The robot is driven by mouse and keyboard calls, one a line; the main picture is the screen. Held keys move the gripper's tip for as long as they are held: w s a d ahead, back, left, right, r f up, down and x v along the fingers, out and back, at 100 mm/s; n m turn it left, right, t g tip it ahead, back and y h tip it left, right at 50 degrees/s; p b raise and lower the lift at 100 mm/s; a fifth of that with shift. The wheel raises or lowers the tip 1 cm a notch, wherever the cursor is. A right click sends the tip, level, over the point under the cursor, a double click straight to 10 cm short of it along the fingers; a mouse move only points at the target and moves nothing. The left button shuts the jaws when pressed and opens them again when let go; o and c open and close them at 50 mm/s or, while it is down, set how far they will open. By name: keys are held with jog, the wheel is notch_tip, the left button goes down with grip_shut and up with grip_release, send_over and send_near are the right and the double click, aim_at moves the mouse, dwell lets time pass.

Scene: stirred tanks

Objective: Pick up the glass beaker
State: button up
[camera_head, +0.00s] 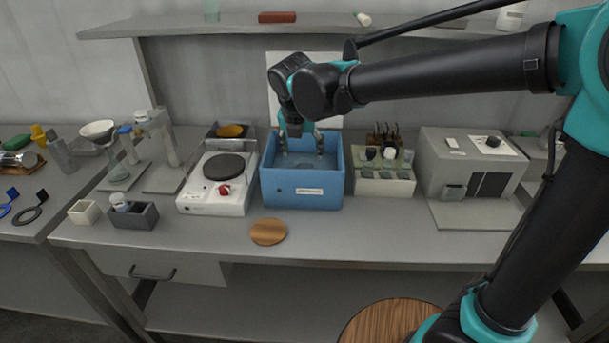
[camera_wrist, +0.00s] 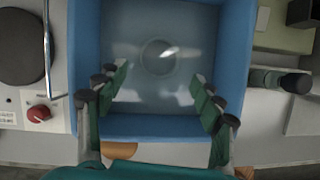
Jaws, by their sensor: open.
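A round, clear glass vessel (camera_wrist: 157,57), which looks like the beaker seen from above, stands inside the blue tank (camera_head: 301,203). In the wrist view the tank (camera_wrist: 88,60) surrounds it, and the glass is near the middle of the tank. My gripper (camera_head: 301,143) hangs over the tank and points down. In the wrist view my gripper (camera_wrist: 160,85) is open and empty, with its fingers left and right of the glass and apart from it. The glass is hard to make out in the head view, and its height relative to the fingertips is unclear.
A white hotplate (camera_head: 217,185) with a red knob stands left of the tank. A rack with bottles (camera_head: 382,180) and a grey machine (camera_head: 470,170) stand to the right. A round wooden disc (camera_head: 268,232) lies in front. A shelf (camera_head: 290,24) runs above.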

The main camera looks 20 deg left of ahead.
jog(key=x, duration=0.8)
jog(key=shift+f, duration=0.45)
jog(key=c, duration=1.4)
jog(key=shift+r, duration=0.1)
notch_tip(320, 180, up, 20)
